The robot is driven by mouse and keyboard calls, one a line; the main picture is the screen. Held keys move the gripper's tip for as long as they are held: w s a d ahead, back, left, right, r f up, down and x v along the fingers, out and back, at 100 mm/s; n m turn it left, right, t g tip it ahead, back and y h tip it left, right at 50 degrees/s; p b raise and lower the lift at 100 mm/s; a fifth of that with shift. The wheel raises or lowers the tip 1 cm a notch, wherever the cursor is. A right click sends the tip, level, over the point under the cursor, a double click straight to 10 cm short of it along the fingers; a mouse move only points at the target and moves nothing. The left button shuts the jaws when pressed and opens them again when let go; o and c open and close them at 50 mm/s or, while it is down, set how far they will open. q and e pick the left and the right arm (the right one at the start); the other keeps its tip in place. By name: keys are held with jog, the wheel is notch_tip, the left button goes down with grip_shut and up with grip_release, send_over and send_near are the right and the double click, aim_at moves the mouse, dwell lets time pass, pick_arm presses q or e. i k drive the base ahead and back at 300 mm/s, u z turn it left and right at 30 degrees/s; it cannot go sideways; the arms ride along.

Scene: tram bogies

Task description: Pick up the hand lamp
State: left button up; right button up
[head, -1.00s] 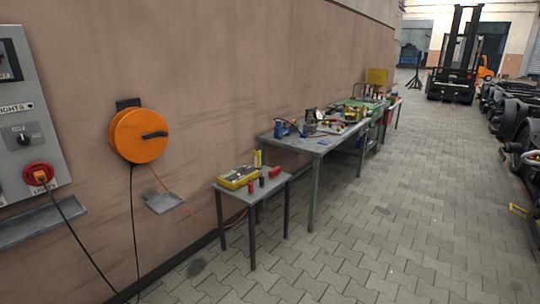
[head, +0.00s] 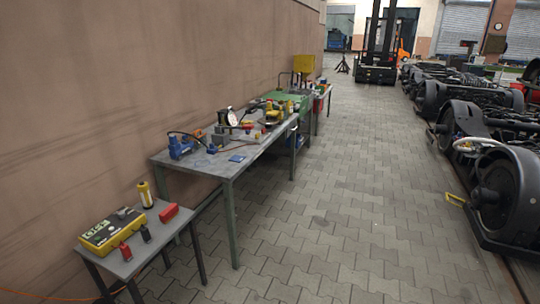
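A yellow and dark upright object that looks like the hand lamp (head: 145,194) stands at the back of the small grey table (head: 166,232) at the lower left. Its fine detail is too small to tell. A yellow case (head: 112,231) lies just in front of it to the left. Neither of my grippers shows in the head view.
Red blocks (head: 169,212) and a small black item (head: 145,233) share the small table. A long workbench (head: 215,163) with tools stands behind it along the wall. Wheeled bogies (head: 490,180) line the right side. The paved floor (head: 330,210) between is clear.

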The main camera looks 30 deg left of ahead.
aim_at(144, 191)
jog(key=u, duration=0.2)
jog(key=i, duration=1.85)
jog(key=u, duration=1.25)
jog(key=i, duration=0.8)
jog(key=u, duration=0.4)
